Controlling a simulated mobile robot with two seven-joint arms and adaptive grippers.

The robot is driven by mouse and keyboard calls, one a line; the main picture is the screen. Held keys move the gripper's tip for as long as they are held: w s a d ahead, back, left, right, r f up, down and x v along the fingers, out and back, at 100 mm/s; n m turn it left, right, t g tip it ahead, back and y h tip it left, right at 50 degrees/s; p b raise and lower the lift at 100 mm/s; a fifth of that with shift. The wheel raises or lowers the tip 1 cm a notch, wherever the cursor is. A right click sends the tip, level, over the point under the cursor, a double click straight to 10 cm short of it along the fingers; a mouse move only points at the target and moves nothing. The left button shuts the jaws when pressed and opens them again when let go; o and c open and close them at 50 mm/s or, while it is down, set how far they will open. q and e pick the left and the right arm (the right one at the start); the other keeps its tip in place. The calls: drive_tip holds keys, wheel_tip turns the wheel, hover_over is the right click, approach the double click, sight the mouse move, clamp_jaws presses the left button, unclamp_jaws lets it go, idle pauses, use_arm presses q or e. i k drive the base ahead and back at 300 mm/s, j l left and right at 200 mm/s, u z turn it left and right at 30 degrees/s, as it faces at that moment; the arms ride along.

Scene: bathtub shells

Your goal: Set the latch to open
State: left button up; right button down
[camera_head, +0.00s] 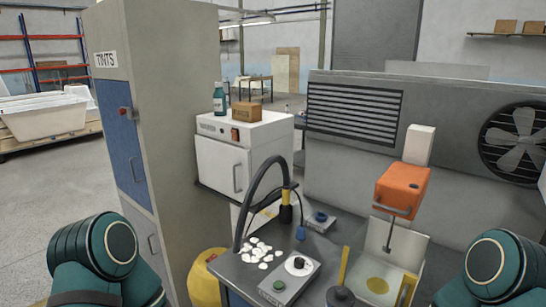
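A small latch (125,112) with a reddish part sits on the blue upper door (125,150) of a tall beige cabinet (175,120) labelled TINTS, at the left. The blue door looks shut. The latch is too small to tell its setting. Green joints of my two arms show at the lower left and lower right corners. Neither gripper is in the frame, so whether they are open or shut is hidden.
A white cabinet (240,165) carries a bottle (219,100) and a carton (260,113). A grey bench with a control box (285,282), pale pieces (257,252) and an orange-headed machine (401,188) stands ahead. A yellow drum (205,278) is by the cabinet. Open floor lies left.

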sight(122, 111)
drive_tip(key=i+j, duration=0.15)
drive_tip(key=j, duration=0.3)
drive_tip(key=i+j+z, duration=0.1)
drive_tip(key=j, duration=0.4)
drive_tip(key=i+j+z, duration=0.1)
drive_tip(key=j, duration=0.35)
drive_tip(key=i+j, duration=0.2)
drive_tip(key=j, duration=0.3)
drive_tip(key=i+j+z, duration=0.1)
drive_tip(key=j, duration=0.4)
drive_tip(key=i+j, duration=0.1)
drive_tip(key=j, duration=0.4)
drive_tip(key=l+z, duration=0.05)
